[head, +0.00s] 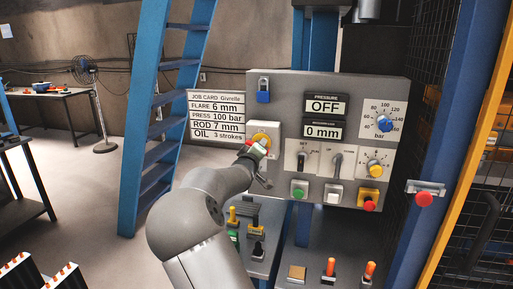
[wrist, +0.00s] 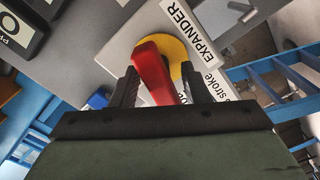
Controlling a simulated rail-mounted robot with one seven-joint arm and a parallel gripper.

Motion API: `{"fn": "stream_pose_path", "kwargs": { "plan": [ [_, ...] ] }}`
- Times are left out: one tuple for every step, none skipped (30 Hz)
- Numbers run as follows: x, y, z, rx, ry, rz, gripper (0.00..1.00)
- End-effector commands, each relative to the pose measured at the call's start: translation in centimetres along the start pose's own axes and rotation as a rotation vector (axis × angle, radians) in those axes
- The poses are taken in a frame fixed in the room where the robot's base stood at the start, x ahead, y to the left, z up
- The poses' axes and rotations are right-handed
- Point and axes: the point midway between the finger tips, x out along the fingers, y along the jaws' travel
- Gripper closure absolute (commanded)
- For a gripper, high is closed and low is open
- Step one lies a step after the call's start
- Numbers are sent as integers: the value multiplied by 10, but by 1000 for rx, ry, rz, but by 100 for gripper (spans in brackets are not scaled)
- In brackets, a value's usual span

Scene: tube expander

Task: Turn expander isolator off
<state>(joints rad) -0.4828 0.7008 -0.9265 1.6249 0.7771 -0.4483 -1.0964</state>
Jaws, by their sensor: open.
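The expander isolator shows in the wrist view as a red handle (wrist: 150,70) on a yellow disc (wrist: 179,52), mounted on a grey box (wrist: 135,45) labelled EXPANDER. In the head view the yellow disc (head: 266,139) sits at the left of the grey control panel (head: 285,95), partly hidden by my gripper. My gripper (wrist: 160,88) is open, with one dark finger on each side of the red handle. The handle lies slanted between the fingers, closer to the left one. I cannot tell whether either finger touches it. My gripper also shows in the head view (head: 258,152).
A blue padlock (head: 263,92) hangs above the isolator. The pressure display (head: 325,104) reads OFF; another (head: 323,131) reads 0 mm. Switches, knobs and buttons, including a green one (head: 299,191), sit to the right.

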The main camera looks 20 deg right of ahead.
Motion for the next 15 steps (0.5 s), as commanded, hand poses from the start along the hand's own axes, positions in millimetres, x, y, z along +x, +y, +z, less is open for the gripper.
{"fn": "stream_pose_path", "kwargs": {
  "plan": [
    [3, 1, 0, -1, -1, 1, 58],
    [5, 1, 0, -1, 0, 1, 58],
    [8, 1, 0, -1, 0, 1, 58],
    [10, 1, 0, -2, -1, 0, 58],
    [11, 0, 0, -2, -1, 0, 58],
    [13, 0, 0, -2, -1, 0, 58],
    [15, 0, 0, -2, 0, 0, 58],
    [16, 0, 0, -2, 0, 0, 58],
    [18, 0, 0, -1, 0, 0, 58],
    [18, 0, 0, -1, -1, 0, 58],
    [19, 0, 0, -1, -1, 0, 58],
    [19, 0, 0, -1, -1, -1, 58],
    [19, 0, 0, -1, -1, -1, 58],
    [19, 0, 0, -1, -1, -1, 58],
    [19, 0, 0, -1, -1, -1, 58]
  ]
}}
